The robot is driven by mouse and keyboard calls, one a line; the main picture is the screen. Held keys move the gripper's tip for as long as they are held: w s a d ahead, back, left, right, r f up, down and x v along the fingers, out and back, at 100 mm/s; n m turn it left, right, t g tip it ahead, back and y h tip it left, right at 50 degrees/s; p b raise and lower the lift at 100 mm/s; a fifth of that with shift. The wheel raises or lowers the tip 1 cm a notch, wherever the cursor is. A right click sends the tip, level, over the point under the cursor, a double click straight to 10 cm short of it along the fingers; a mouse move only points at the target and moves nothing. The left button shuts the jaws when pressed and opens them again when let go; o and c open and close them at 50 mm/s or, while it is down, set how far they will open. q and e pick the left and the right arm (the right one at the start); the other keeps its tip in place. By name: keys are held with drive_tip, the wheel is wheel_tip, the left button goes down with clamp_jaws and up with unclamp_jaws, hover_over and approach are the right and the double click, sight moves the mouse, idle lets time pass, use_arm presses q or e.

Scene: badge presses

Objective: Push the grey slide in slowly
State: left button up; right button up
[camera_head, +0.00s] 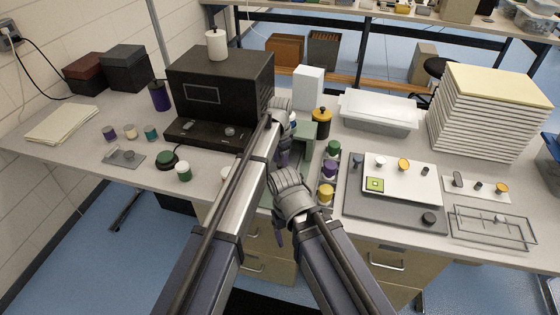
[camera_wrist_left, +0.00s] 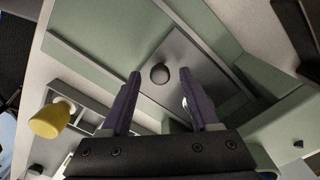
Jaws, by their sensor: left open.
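The grey slide (camera_wrist_left: 178,92), a flat plate with a round dark knob (camera_wrist_left: 160,74), lies between the pale green rails of a press (camera_wrist_left: 105,35) in the left wrist view. My left gripper (camera_wrist_left: 161,71) is open, its two purple fingers apart on either side of the knob; I cannot tell whether they touch the plate. In the head view my left gripper (camera_head: 283,158) points down in front of the green press (camera_head: 306,132), and my arms hide the slide. My right gripper (camera_head: 279,230) hangs nearer the front edge, its opening unclear.
Right of my grippers stands a rack with green, purple and yellow-topped pieces (camera_head: 327,192). A black box machine (camera_head: 222,90) stands behind left. A grey plate with a knob (camera_head: 124,157) lies at left. A white board (camera_head: 400,178) and stacked trays (camera_head: 488,120) fill the right.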

use_arm(q)
drive_tip(key=shift+r+p, duration=3.5)
drive_tip(key=shift+r, duration=0.2)
use_arm(e)
wheel_tip(320, 180, up, 7)
drive_tip(key=shift+r, duration=0.15)
